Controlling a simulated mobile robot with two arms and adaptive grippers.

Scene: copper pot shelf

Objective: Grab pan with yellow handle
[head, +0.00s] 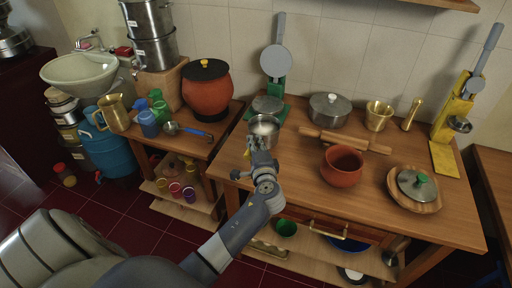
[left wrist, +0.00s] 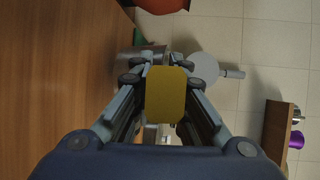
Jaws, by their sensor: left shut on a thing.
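A small steel pan (head: 264,129) shows at the left end of the wooden table, just in front of the green press. My left gripper (head: 262,158) is at its near side, and the fingers hide most of its handle. In the left wrist view the broad yellow handle (left wrist: 167,95) lies between the two fingers of the gripper (left wrist: 165,85), which are shut on it. I cannot tell whether the pan rests on the table or is held just above it. My right gripper is not in view.
The wooden table (head: 440,222) also holds a green press (head: 276,90), a lidded steel pot (head: 329,110), a rolling pin (head: 345,140), a clay pot (head: 342,166) and a yellow press (head: 446,150). A lower table with cups and a ladle (head: 188,131) stands at left.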

